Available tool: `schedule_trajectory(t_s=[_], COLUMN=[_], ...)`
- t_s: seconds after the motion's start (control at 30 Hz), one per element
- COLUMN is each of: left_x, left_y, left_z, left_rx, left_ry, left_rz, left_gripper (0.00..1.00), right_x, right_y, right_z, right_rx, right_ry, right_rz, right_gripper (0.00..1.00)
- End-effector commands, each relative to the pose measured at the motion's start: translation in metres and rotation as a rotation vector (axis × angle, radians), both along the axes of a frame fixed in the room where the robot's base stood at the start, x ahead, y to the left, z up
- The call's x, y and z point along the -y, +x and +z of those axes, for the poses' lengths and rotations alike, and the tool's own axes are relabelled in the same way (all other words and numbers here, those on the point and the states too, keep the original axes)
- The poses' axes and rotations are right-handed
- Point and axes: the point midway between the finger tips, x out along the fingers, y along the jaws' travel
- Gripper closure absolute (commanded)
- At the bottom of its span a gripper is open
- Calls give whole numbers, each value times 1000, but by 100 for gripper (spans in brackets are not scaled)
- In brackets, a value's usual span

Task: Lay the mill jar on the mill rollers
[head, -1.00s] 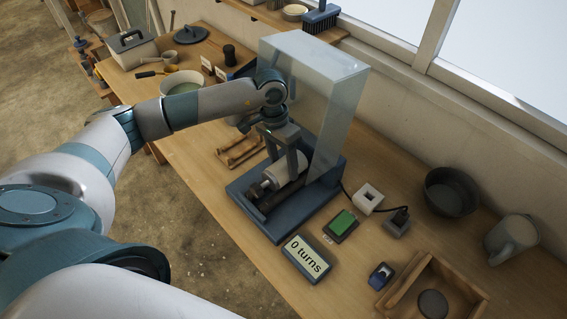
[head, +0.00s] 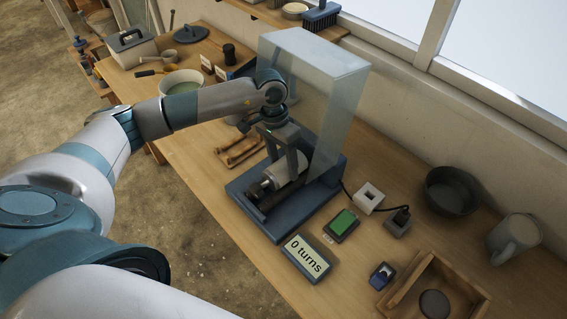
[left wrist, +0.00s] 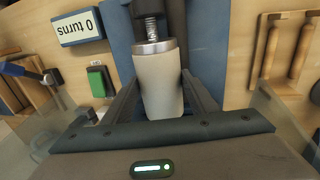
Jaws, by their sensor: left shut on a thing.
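The mill jar (head: 286,168) is a pale cylinder with a metal collar, lying on its side over the blue mill base (head: 310,216). In the left wrist view the jar (left wrist: 158,85) lies between the fingers of my left gripper (left wrist: 160,100). The gripper (head: 290,160) is shut on it from above. A dark roller (head: 265,203) shows beside the jar's near end. Whether the jar touches the rollers cannot be told. A clear guard (head: 325,75) stands raised at the mill's back. My right gripper is not in view.
A wooden cradle (head: 233,155) stands empty left of the mill. A counter (head: 307,257) reading "0 turns" and a green-button switch (head: 343,222) lie in front. A wooden tray (head: 405,289), dark bowl (head: 452,188) and mug (head: 513,236) stand to the right.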

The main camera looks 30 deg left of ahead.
Motion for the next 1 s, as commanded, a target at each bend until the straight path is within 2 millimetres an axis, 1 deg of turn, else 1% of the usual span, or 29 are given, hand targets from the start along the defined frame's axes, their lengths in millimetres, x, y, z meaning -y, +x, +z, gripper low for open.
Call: schedule_trajectory(t_s=[1.0], left_x=[0], left_y=[1], left_z=[-4], left_rx=[3], left_ry=[-1], left_rz=[0], left_gripper=[100], right_x=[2], right_y=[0], right_z=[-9], right_rx=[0], right_ry=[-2], right_rz=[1], right_gripper=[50])
